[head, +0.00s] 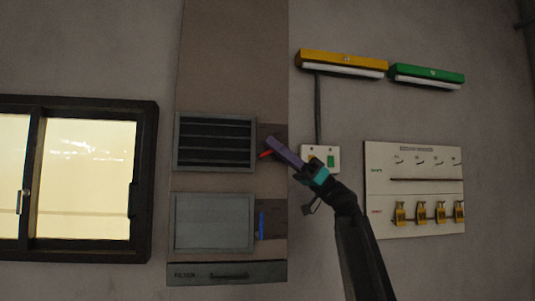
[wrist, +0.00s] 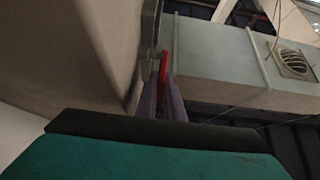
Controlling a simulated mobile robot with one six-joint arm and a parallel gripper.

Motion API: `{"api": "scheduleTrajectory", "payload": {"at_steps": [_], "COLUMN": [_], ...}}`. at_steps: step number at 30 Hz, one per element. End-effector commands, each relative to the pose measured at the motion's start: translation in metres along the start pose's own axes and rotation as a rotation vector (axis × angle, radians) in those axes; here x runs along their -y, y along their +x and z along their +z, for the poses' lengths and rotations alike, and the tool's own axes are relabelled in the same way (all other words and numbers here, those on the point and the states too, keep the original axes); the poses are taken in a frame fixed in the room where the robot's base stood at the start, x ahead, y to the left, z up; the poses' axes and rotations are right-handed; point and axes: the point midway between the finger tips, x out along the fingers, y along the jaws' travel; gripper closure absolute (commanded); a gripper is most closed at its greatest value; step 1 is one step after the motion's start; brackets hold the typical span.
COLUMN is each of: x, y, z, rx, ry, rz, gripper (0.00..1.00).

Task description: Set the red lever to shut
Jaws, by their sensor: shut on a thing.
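The red lever (head: 265,155) is beside the right edge of the upper louvred vent (head: 177,142) on the tall brown panel. Its visible part slants, with one end low at the left, and the rest is hidden behind my gripper. The upper vent shows dark gaps between its slats. My gripper (head: 272,145) has purple fingers and is shut on the red lever. In the wrist view the red lever (wrist: 164,66) stands between the two fingertips (wrist: 162,88).
A lower vent (head: 213,222) with a flat grey face has an upright blue lever (head: 262,225) at its right. A small switch box (head: 333,157) is close behind my wrist. A board with several yellow padlocks (head: 420,212) hangs at the right. A window (head: 85,180) is at the left.

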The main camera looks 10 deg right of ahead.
Motion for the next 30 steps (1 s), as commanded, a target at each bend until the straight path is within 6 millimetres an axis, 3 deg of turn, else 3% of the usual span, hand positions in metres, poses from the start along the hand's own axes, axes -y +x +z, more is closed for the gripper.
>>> {"api": "scheduleTrajectory", "payload": {"at_steps": [16, 30], "x": [0.000, 0.000], "y": [0.016, 0.019], "z": [-0.007, -0.005], "rx": [0.270, 0.386], "ry": [0.000, 0.000], "rz": [-0.002, -0.002], "gripper": [1.00, 1.00]}}
